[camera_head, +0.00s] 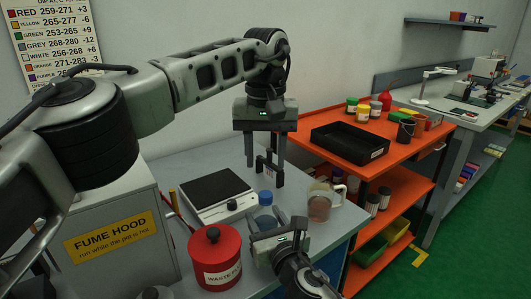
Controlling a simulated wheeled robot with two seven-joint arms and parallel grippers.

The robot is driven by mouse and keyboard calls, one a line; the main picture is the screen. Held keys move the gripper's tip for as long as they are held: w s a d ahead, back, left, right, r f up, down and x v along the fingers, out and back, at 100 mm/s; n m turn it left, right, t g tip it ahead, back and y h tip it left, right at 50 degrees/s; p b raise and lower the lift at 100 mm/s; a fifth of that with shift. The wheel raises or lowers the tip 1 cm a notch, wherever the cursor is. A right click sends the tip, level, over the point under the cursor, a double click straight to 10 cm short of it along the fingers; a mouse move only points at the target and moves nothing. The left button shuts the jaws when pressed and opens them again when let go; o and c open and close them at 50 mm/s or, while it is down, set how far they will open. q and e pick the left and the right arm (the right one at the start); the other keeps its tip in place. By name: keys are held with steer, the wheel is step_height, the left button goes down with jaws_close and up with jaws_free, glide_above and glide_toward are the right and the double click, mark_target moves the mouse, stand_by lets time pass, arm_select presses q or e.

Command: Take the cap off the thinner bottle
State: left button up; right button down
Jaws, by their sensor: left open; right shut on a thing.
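A bottle with a blue cap (265,198) stands upright near the front of the grey bench. Its bluish body (264,212) is partly hidden behind my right gripper. My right gripper (268,228) reaches in from below and is shut on this bottle, under the cap. The cap is on the bottle. My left gripper (268,172) points down above and slightly behind the cap; it is open, with nothing seen between its fingers. No second bottle is clearly seen beside it, so I cannot compare thickness.
A scale with a black top (217,190) lies left of the bottle. A mug of brown liquid (320,203) stands to its right. A red waste pot (214,255) is at front left, beside the fume hood (110,240). An orange cart with a black tray (350,142) is at right.

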mark_target(266, 194)
arm_select(q)
steer(key=shift+f+m, duration=0.15)
steer(key=shift+m, duration=0.45)
step_height(266, 194, down, 8)
steer(key=shift+r, duration=0.15)
